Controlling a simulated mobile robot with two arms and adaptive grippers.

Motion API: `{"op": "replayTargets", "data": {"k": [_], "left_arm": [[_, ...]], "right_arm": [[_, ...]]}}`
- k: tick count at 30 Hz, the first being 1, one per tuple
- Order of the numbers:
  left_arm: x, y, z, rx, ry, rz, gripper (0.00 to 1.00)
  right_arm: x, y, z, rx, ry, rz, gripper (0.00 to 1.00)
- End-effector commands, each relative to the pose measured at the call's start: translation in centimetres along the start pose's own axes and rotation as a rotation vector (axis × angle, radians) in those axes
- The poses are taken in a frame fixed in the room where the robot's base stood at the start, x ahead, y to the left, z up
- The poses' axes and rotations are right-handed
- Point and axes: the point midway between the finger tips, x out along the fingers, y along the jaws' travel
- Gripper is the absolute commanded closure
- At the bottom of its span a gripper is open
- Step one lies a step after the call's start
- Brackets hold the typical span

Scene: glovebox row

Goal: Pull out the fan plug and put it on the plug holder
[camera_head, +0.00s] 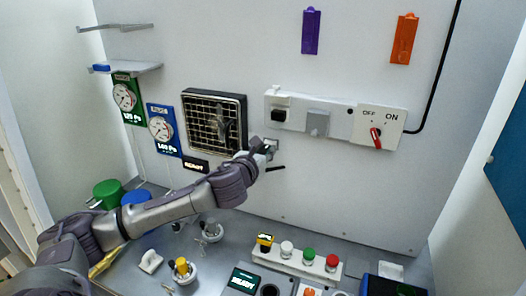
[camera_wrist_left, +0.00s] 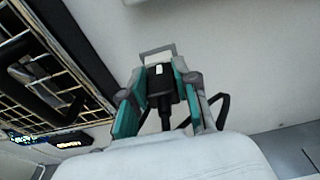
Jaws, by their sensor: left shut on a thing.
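My left gripper (camera_head: 268,150) is at the back wall, just right of the fan and below the outlet strip. In the left wrist view its fingers (camera_wrist_left: 163,88) are shut on a black plug (camera_wrist_left: 160,78) with a pale mark. A dark cable end runs from the plug back towards the palm. A grey bracket (camera_head: 275,144), perhaps the plug holder, is at the fingertips; it also shows in the left wrist view (camera_wrist_left: 157,51). I cannot tell whether the plug touches it. The fan (camera_head: 215,120) sits behind a square grille. My right gripper is not in view.
The outlet strip (camera_head: 340,120) has a dark socket or plug (camera_head: 278,115) at left, a grey cover (camera_head: 317,123) and a red OFF/ON switch (camera_head: 376,138). Gauges (camera_head: 161,129) hang left of the fan. Buttons (camera_head: 308,255) and small items crowd the bench below.

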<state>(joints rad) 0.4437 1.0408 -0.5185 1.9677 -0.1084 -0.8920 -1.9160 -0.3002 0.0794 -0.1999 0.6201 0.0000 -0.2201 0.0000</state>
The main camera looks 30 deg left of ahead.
Motion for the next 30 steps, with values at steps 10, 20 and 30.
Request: {"op": "replayTargets", "data": {"k": [10,20,30], "left_arm": [[0.0,0.1,0.2,0.0,-0.004,0.001,0.41],[-0.7,0.1,0.0,0.001,-0.001,0.001,0.41],[-7.3,0.0,0.0,0.008,0.0,-0.001,0.41]], "right_arm": [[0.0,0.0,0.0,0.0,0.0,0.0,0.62],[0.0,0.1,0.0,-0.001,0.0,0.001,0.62],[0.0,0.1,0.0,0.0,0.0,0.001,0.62]]}}
